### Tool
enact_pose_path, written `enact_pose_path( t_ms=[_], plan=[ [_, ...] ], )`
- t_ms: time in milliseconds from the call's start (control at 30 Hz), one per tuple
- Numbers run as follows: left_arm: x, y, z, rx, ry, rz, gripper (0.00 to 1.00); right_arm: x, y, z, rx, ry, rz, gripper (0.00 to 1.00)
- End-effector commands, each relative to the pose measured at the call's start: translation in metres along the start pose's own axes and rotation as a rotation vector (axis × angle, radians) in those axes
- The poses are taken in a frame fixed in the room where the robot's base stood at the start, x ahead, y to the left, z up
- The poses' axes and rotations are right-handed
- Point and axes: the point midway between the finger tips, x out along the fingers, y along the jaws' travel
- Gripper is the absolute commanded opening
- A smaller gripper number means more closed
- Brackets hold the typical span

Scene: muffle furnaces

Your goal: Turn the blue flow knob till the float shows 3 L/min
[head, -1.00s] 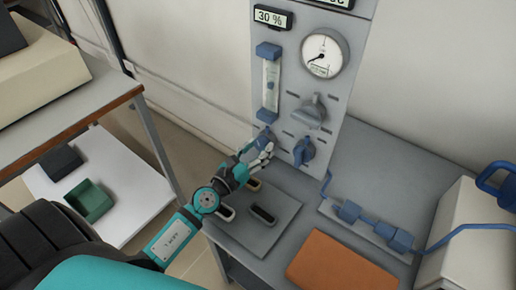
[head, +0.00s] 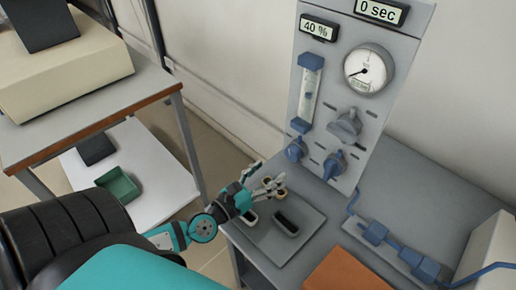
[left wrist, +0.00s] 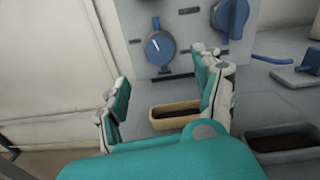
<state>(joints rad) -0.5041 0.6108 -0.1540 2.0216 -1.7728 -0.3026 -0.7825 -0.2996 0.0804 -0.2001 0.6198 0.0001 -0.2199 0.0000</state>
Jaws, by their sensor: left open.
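The blue flow knob (head: 296,149) is on the grey panel below the float tube (head: 308,92). In the left wrist view the round knob (left wrist: 159,47) shows a white pointer mark tilted up and left. A small float sits inside the tube, but its scale is too small to read. My left gripper (head: 268,176) is open and empty, below and left of the knob and apart from it. In the left wrist view the knob lies beyond the gap between its fingers (left wrist: 163,87). My right gripper is not in view.
A larger blue knob (head: 334,165), a grey knob (head: 346,126) and a dial gauge (head: 369,68) are also on the panel. Displays read 40 % (head: 319,28) and 0 sec (head: 381,11). Small boats stand on a grey plate (head: 306,226) below. An orange pad (head: 343,272) lies in front.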

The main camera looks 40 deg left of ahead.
Motion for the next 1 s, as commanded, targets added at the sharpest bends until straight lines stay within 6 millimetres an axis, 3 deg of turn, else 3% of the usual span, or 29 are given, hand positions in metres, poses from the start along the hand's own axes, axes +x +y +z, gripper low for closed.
enact_pose_path(
  t_ms=[100,300,1000],
  plan=[
    [-0.02,0.0,-0.001,0.001,0.003,-0.001,0.68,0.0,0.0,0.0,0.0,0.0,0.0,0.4],
    [-0.034,0.0,0.001,-0.001,-0.001,-0.001,0.68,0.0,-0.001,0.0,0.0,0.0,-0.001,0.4],
    [-0.034,0.0,0.001,-0.001,-0.002,-0.001,0.68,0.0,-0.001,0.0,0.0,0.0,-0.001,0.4]
  ],
)
